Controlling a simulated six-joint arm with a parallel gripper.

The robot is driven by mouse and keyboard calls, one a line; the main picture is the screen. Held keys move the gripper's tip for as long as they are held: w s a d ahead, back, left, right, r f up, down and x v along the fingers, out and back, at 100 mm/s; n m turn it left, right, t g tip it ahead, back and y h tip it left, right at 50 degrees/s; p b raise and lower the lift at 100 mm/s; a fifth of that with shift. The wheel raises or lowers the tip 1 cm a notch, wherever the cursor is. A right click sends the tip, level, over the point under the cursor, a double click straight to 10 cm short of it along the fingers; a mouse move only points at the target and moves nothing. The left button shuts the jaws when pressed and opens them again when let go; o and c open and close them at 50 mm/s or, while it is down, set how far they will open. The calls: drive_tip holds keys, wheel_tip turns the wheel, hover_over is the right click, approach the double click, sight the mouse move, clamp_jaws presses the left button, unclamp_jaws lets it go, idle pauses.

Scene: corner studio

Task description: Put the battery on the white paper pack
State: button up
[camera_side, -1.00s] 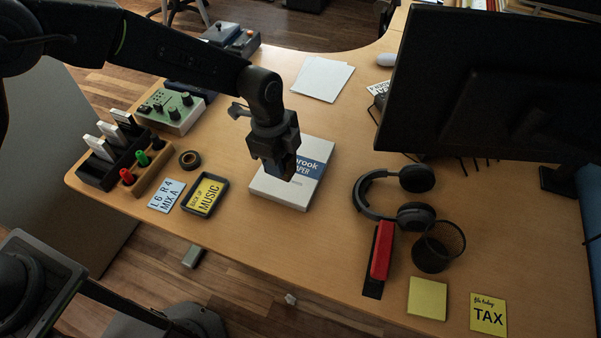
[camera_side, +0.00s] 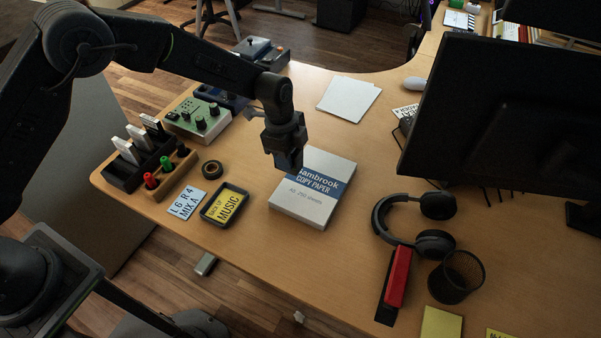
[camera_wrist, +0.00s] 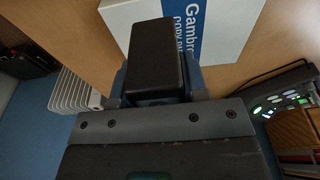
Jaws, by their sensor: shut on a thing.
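The white paper pack (camera_side: 303,208) with a blue label band lies flat on the desk. In the wrist view its white top (camera_wrist: 226,45) shows behind the held block. My gripper (camera_side: 287,165) points down at the pack's left back part in the side view. It is shut on a black block, the battery (camera_wrist: 156,50), which overlaps the pack's near edge in the wrist view. In the side view the battery is hard to tell from the dark jaws. I cannot tell the exact gap between it and the pack.
A yellow MUSIC card in a black tray (camera_side: 206,213), a black tape roll (camera_side: 212,168) and a rack (camera_side: 128,172) are left of the pack. Headphones (camera_side: 435,243), a red stapler (camera_side: 398,278) and a mesh cup (camera_side: 462,270) are right. Loose white paper (camera_side: 349,97) lies behind.

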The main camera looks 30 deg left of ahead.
sight(299, 171)
drive_tip(key=d, duration=0.1)
drive_tip(key=d+f, duration=0.1)
drive_tip(key=shift+d+f, duration=0.3)
drive_tip(key=shift+w+f, duration=0.1)
drive_tip(key=shift+f, duration=1.85)
drive_tip(key=shift+f, duration=0.1)
drive_tip(key=o, duration=1.1)
drive_tip(key=r, duration=0.4)
drive_tip(key=a+r, duration=0.1)
drive_tip(key=r, duration=0.7)
drive_tip(key=shift+a, duration=0.4)
drive_tip(key=shift+r, duration=0.15)
